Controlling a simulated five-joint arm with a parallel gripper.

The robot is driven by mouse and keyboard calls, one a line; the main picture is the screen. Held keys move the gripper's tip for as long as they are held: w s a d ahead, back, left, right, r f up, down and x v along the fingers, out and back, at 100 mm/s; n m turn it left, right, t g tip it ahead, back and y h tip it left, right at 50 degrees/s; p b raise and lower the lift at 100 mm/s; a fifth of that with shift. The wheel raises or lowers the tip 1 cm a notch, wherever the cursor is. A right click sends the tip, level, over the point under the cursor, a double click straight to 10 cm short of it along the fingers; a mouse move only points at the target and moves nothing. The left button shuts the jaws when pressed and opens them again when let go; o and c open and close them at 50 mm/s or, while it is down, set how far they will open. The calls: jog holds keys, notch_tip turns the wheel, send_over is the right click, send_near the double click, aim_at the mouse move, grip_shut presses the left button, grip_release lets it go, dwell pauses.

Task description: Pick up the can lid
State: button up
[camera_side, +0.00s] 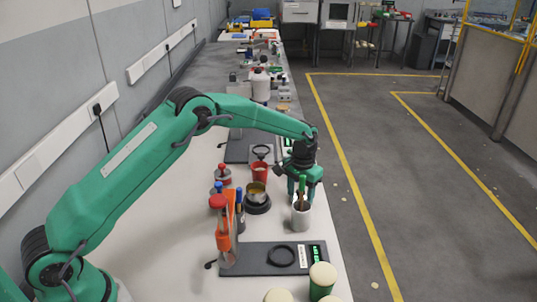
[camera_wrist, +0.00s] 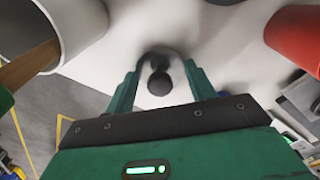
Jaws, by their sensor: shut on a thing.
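My gripper (camera_side: 303,187) is low over the bench's right edge, just behind a white cup in the side view. In the wrist view its two green fingers (camera_wrist: 160,88) stand on either side of a small dark round thing with a knob, which looks like the can lid (camera_wrist: 160,83). My gripper is shut on it. The lid is hidden in the side view. Whether it touches the bench I cannot tell.
The white cup (camera_side: 301,217) holds tools and also shows in the wrist view (camera_wrist: 88,22). A red cup (camera_side: 260,172) stands left of my gripper, also in the wrist view (camera_wrist: 300,38). A dark pot (camera_side: 257,203) and an orange stand (camera_side: 226,235) are nearer. The floor (camera_side: 400,190) lies right.

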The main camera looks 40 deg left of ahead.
notch_tip(320, 180, up, 10)
jog(key=shift+f, duration=0.1)
dwell(0.4)
dwell(0.5)
jog(key=s+a+r, duration=0.3)
jog(key=s+a, duration=0.5)
jog(key=s, duration=0.2)
jog(key=shift+a+r, duration=0.3)
jog(key=shift+f, duration=0.25)
jog(key=shift+f, duration=2.95)
jog(key=shift+f, duration=0.2)
dwell(0.5)
